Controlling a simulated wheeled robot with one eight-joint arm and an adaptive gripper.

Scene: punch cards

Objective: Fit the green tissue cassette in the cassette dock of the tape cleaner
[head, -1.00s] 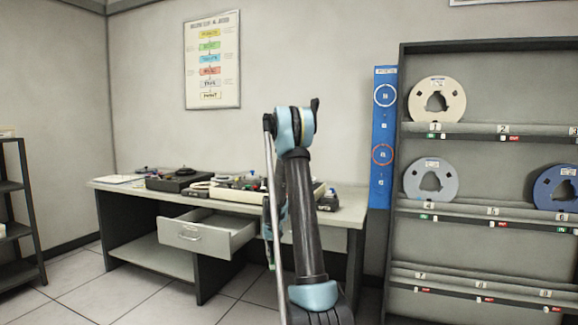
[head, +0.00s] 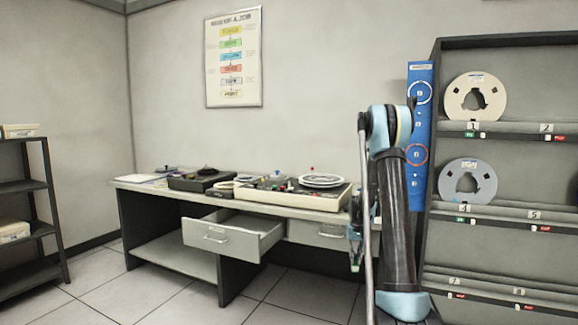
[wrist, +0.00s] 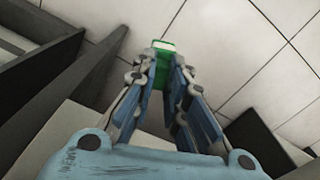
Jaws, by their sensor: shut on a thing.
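The green cassette (wrist: 163,62) is held between the fingertips of my gripper (wrist: 167,75) in the wrist view, above the tiled floor. In the head view my gripper (head: 355,245) hangs pointing down in front of the desk's right end, with a small bit of green at its tip. Most of the cassette is hidden by the fingers. On the desk stand a cream machine (head: 270,196) with a white reel on top and a dark machine (head: 190,184) to its left. I cannot tell which is the tape cleaner, and no dock can be made out.
The desk (head: 150,186) has an open, empty-looking drawer (head: 219,239) jutting out at its front. A dark rack (head: 500,150) with tape reels stands at the right, close to my arm. A shelf (head: 30,187) stands at the far left. The floor before the desk is clear.

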